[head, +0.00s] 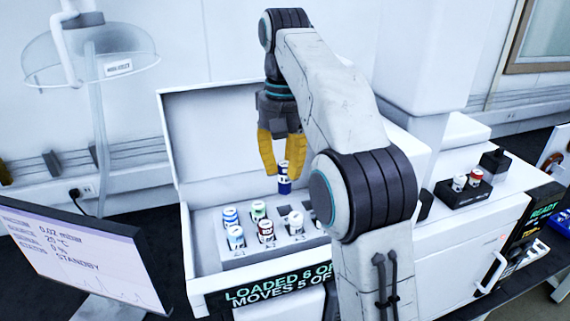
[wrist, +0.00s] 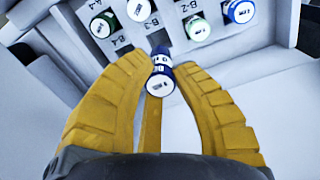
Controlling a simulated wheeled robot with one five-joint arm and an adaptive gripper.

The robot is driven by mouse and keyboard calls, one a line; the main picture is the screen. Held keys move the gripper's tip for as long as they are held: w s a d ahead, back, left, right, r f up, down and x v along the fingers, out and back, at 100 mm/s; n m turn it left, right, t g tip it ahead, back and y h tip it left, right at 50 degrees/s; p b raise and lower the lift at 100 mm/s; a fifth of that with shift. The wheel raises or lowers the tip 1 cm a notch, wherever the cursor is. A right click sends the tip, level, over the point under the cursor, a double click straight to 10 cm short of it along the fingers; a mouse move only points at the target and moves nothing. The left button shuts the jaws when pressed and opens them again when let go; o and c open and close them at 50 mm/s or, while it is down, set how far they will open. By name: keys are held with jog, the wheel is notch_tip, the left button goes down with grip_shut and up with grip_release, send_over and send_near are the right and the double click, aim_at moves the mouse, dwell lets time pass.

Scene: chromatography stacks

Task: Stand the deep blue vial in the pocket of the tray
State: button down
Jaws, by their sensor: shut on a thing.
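The deep blue vial (head: 284,186) with a white label is in my gripper (head: 280,172), between the yellow fingers. It hangs roughly upright above the vial rack in the open white box. In the wrist view the deep blue vial (wrist: 160,62) shows its white cap between the tips of my gripper (wrist: 161,70). The white rack (head: 240,259) holds several vials, among them a blue one (head: 230,217), a green one (head: 259,210) and a red one (head: 266,230). A small black tray (head: 459,200) stands at the right, with two vials in it. Its pockets are too small to make out.
The box's raised lid (head: 225,130) stands behind my gripper. A monitor (head: 80,255) is at the left front. A white instrument (head: 470,250) with a display fills the right. My arm hides the right part of the rack.

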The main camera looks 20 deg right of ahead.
aim_at(285, 192)
jog(key=shift+s+f, duration=0.1)
jog(key=shift+f, duration=1.75)
jog(key=shift+f, duration=0.3)
jog(key=shift+f+b, duration=1)
jog(key=shift+f, duration=0.05)
jog(key=shift+f, duration=0.4)
jog(key=shift+f+b, duration=0.2)
jog(key=shift+b, duration=0.2)
